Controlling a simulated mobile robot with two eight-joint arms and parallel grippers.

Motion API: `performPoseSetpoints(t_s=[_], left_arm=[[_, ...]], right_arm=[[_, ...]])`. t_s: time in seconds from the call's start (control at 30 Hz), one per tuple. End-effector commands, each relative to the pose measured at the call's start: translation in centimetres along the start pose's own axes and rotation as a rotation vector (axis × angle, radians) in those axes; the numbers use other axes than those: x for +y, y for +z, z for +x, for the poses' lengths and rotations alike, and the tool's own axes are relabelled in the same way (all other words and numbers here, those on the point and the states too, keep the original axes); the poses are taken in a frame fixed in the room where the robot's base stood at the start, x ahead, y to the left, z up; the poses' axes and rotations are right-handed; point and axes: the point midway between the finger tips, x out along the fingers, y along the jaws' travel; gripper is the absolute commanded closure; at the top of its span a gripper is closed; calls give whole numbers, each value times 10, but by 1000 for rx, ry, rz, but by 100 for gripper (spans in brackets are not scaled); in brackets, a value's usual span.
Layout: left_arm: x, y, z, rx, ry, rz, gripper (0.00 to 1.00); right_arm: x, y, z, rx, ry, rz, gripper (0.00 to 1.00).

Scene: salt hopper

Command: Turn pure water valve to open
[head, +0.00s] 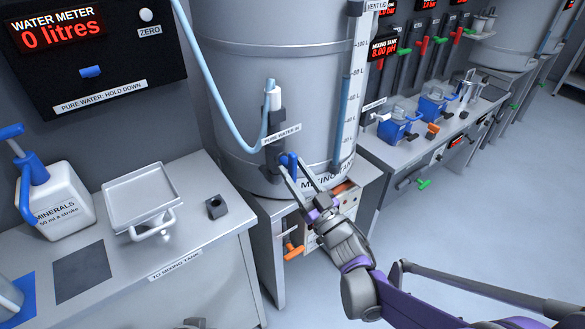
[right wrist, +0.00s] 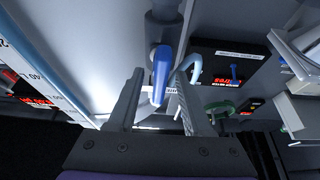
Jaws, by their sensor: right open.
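The pure water valve is on the lower front of the big grey mixing tank (head: 225,75), under the label "PURE WATER IN" (head: 281,134). Its blue handle (head: 292,160) sticks up at the fingertips of my right gripper (head: 289,176). In the right wrist view the blue handle (right wrist: 161,68) shows between the two open fingers (right wrist: 158,85), near their tips, with a gap on each side. The right gripper looks empty, not closed on the handle. The fingers hide part of the valve body. My left gripper is not in view.
A pale blue hose (head: 223,105) runs down to the inlet above the valve. A clear level tube (head: 350,95) stands right of it. An orange-handled valve (head: 292,247) sits below. The water meter (head: 95,45) reads 0 litres. A counter with a tray (head: 140,187) is at left.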

Motion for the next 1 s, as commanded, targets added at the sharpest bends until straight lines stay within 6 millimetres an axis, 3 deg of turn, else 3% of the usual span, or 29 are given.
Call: performPoseSetpoints(t_s=[0.3,0.5,1.0], left_arm=[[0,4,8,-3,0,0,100],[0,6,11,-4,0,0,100],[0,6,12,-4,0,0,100]], right_arm=[[1,1,-64,-1,3,-1,50],[0,1,-90,0,2,0,50],[0,0,-97,0,0,1,50]])
